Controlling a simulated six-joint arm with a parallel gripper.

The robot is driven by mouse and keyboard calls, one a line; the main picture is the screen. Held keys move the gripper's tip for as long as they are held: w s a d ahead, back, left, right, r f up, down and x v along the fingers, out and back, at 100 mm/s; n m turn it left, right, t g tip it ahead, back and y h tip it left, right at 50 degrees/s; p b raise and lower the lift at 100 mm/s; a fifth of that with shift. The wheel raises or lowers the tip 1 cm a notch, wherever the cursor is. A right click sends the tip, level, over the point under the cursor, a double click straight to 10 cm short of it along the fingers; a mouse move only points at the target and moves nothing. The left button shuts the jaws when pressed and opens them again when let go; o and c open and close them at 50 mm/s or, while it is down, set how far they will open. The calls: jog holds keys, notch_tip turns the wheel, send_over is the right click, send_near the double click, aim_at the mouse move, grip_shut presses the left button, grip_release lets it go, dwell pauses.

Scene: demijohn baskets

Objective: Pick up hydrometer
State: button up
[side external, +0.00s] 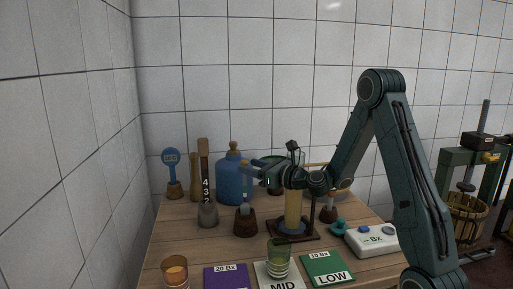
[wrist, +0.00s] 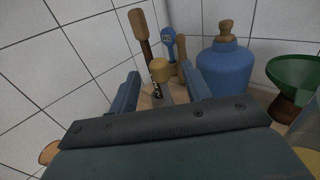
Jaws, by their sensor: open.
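My gripper (side external: 255,172) is open above the middle of the table. In the wrist view, its two fingers (wrist: 161,76) stand on either side of a slim upright piece with a tan knob (wrist: 160,69), apparently the hydrometer, its clear part partly hidden below. In the side view, a pale stem (side external: 245,209) rises from a dark wooden holder (side external: 245,226) under my fingers; it seems to be the same piece, its upper part hidden by the gripper. I cannot tell whether the fingers touch it.
Behind stand a blue jug (side external: 230,183), a numbered stick (side external: 204,180) in a grey pot and a blue meter (side external: 171,160). A yellow-filled cylinder (side external: 293,208) is on the right. Amber (side external: 174,270) and green (side external: 278,256) cups, labelled cards and a white meter (side external: 371,240) lie in front.

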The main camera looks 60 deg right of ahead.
jog(key=shift+w+f, duration=0.1)
jog(key=shift+w, duration=0.05)
jog(key=shift+w, duration=2.4)
jog(key=shift+c, duration=0.5)
grip_shut()
